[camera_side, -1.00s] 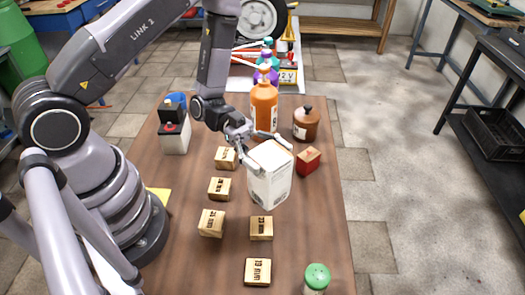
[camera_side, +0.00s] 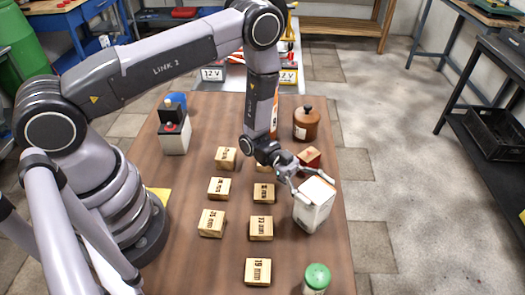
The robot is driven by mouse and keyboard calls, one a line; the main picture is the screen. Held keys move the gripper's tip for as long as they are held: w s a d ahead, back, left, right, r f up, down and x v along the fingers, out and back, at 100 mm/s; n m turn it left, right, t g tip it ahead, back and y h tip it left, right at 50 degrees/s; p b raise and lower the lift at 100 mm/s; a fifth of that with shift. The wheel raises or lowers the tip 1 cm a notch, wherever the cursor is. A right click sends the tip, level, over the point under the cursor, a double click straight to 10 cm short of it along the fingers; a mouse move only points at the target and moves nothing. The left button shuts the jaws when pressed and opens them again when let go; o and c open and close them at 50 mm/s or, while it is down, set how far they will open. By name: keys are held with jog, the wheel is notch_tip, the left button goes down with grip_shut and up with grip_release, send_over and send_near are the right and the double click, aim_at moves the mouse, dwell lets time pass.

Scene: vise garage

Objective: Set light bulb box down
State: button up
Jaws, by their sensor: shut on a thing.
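The light bulb box (camera_side: 313,207) is a white carton near the right edge of the wooden table (camera_side: 185,270). My gripper (camera_side: 312,183) is shut on the upper part of the box, reaching it from the upper left. The box is roughly upright with a slight tilt. Its lower end is at or close to the table top; I cannot tell whether it touches.
Several wooden blocks (camera_side: 261,228) with printed sizes stand left of the box. A red box (camera_side: 309,159) and a brown jar (camera_side: 306,124) stand behind it. A green-capped jar (camera_side: 317,277) stands in front. The table's right edge is close.

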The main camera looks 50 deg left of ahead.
jog(key=o, duration=1.1)
jog(key=shift+f, duration=0.1)
jog(key=shift+o, duration=0.2)
